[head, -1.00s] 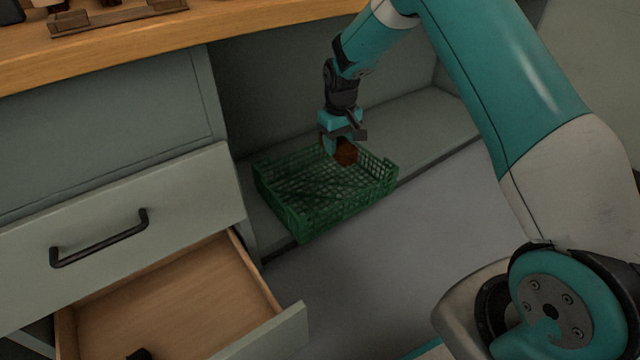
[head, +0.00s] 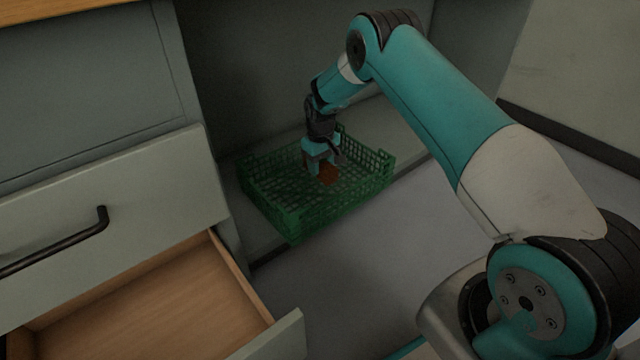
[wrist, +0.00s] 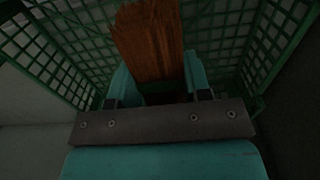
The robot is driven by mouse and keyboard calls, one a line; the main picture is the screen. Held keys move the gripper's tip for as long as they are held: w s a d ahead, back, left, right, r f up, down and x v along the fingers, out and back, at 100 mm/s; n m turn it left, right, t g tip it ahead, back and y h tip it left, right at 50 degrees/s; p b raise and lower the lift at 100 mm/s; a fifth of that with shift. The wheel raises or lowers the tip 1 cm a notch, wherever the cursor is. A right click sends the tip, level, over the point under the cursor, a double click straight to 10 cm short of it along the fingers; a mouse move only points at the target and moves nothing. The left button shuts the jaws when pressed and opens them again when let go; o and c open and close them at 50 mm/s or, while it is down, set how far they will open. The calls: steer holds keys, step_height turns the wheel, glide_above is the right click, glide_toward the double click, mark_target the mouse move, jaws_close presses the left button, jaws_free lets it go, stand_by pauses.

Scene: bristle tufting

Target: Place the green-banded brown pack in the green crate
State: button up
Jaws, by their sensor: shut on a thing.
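The green crate (head: 345,205) stands on the low shelf under the counter, and its mesh walls fill much of the wrist view (wrist: 215,25). My gripper (head: 322,170) points down over the inside of the crate. It is shut on a brown pack (head: 329,175), which shows between the teal fingers in the wrist view (wrist: 150,42). The pack is at or just inside the crate's opening; whether it touches the crate floor cannot be told.
An open wooden drawer (head: 150,310) juts out at the lower left, below a drawer front with a black handle (head: 60,243). The low shelf (head: 385,125) is bare behind the crate. A wooden counter edge (head: 50,10) runs along the upper left.

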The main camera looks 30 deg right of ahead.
steer(key=shift+a+f+b, duration=0.1)
steer(key=shift+f+b, duration=1.05)
steer(key=shift+f, duration=1.15)
steer(key=shift+f, duration=0.65)
steer(key=o, duration=1)
steer(key=shift+c, duration=0.2)
step_height(320, 180, up, 13)
steer(key=p, duration=0.7)
steer(key=shift+r, duration=0.15)
